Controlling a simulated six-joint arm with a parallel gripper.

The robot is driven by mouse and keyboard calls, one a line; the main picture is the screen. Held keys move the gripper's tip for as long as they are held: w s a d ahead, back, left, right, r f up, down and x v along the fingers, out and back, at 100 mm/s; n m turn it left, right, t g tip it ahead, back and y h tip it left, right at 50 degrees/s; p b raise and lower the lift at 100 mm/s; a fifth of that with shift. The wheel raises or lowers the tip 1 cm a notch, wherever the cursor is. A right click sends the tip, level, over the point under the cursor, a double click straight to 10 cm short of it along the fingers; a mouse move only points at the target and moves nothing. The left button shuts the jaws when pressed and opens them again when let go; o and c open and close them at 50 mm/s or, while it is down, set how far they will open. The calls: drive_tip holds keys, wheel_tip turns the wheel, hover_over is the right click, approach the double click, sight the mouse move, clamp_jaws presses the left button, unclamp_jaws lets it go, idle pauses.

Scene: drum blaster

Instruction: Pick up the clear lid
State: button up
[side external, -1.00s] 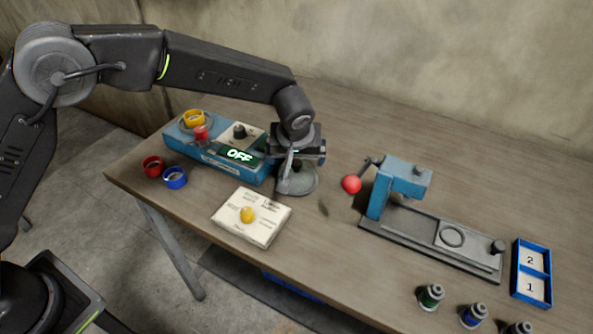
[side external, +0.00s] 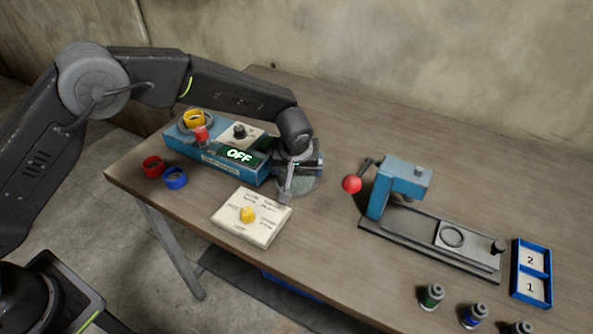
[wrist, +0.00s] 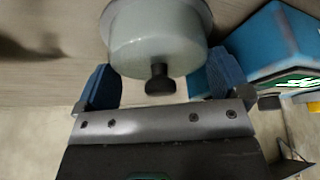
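The clear lid (side external: 306,183) is a greyish see-through dome on the table, just right of the blue machine. My gripper (side external: 287,192) is low beside it and hides part of it in the side view. In the wrist view, the lid (wrist: 150,35) is at the top middle, with its dark knob (wrist: 160,80) pointing toward my gripper (wrist: 162,82). My blue fingers are spread wide, one to each side of the knob, near the lid's edges. I see no grip on the lid.
The blue machine with the OFF display (side external: 240,155) stands close left of my gripper. A blue press with a red ball handle (side external: 352,184) stands to the right. Bare table lies between lid and press.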

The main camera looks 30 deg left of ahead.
drive_tip(key=shift+c, duration=1.3)
drive_tip(key=r, duration=0.9)
drive_tip(key=shift+w+a+r, duration=0.1)
drive_tip(key=shift+a+r, duration=0.15)
drive_tip(key=shift+r, duration=0.05)
drive_tip(key=a+r+n+g+y, duration=0.3)
drive_tip(key=a+n, duration=0.6)
drive_tip(key=a, duration=2.2)
drive_tip(key=shift+h, duration=0.4)
drive_tip(key=shift+d+f, duration=0.15)
drive_tip(key=shift+f, duration=1.05)
drive_tip(key=shift+d+f, duration=0.15)
drive_tip(key=shift+f, duration=1)
drive_tip(key=shift+f, duration=0.2)
drive_tip(key=o, duration=0.6)
